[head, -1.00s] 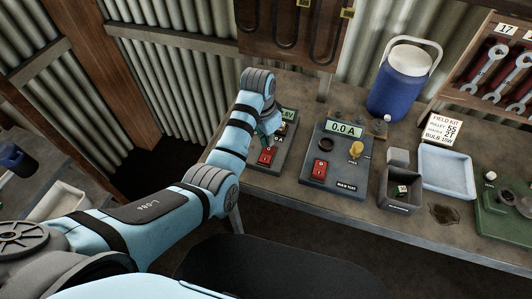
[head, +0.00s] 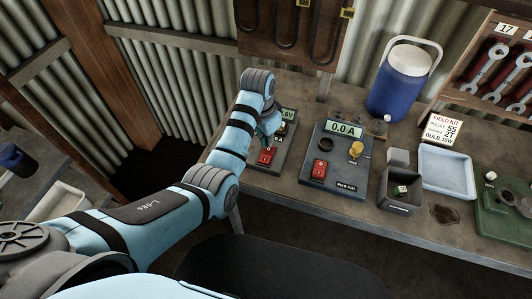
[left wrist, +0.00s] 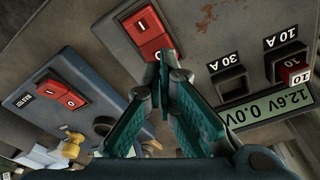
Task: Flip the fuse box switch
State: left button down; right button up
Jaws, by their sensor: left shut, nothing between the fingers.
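The fuse box (head: 289,127) is a grey box at the left end of the bench, with a small display and a red rocker switch (head: 266,156). In the left wrist view the red switch (left wrist: 147,32) shows large at the top, beside fuse slots marked 30 A and 10 A. The display (left wrist: 268,105) reads 12.6V 0.0V. My left gripper (head: 265,138) is over the box; in the wrist view its teal fingers (left wrist: 162,68) are shut and empty, tips at the switch's near end. I cannot tell whether they touch. My right gripper is not in view.
A blue-grey bulb test box (head: 340,160) with its own red switch (head: 319,170) and a yellow knob stands close to the right. Farther right are a small dark bin (head: 399,204), a pale tray (head: 447,172) and a blue jug (head: 400,85). A corrugated wall is behind.

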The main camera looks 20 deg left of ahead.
aim_at(268, 149)
pick_arm(q)
jog(key=shift+f+b, duration=0.45)
jog(key=shift+f, duration=0.8)
dwell(0.3)
jog(key=shift+r, duration=0.1)
notch_tip(268, 149, up, 3)
jog(key=shift+f+p, duration=0.1)
jog(key=shift+p, duration=1.1)
jog(key=shift+r, duration=0.45)
jog(key=shift+r+b, duration=0.3)
jog(key=shift+r, duration=1.3)
jog(key=shift+a, duration=0.1)
